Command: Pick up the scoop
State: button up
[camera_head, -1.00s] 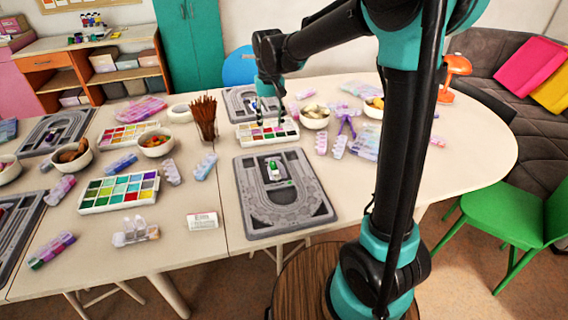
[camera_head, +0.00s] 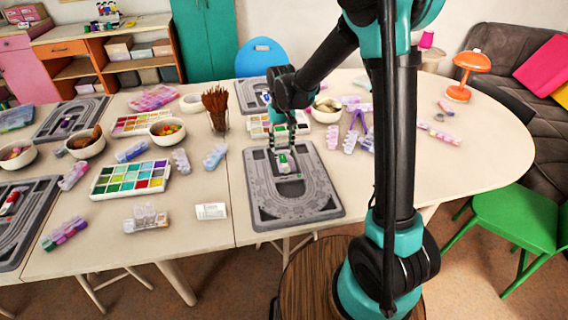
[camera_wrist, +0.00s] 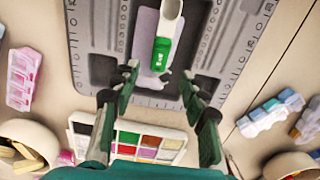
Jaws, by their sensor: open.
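The scoop (camera_head: 283,162) has a green handle and a white bowl. It lies on the grey bead board (camera_head: 262,211) nearest my base, in the board's middle recess. In the wrist view the scoop's green handle (camera_wrist: 162,54) points toward my gripper, and its white bowl is cut by the top edge. My gripper (camera_head: 281,147) is open and empty, its fingers pointing down close to the handle end. In the wrist view my gripper (camera_wrist: 159,76) has its two fingers apart, one on each side of the line of the handle. I cannot tell the exact height.
A bead palette (camera_wrist: 160,146) lies behind the board, beside a bowl (camera_head: 326,116). A cup of brown sticks (camera_head: 217,122) stands to the left. A second palette (camera_head: 131,178) and a small white card (camera_head: 211,211) lie left of the board. The table's right end is mostly clear.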

aim_at(282, 155)
notch_tip(282, 155, down, 5)
jog(key=shift+w+r, duration=0.1)
jog(key=shift+w, duration=0.05)
jog(key=shift+c, duration=0.6)
jog(key=c, duration=0.9)
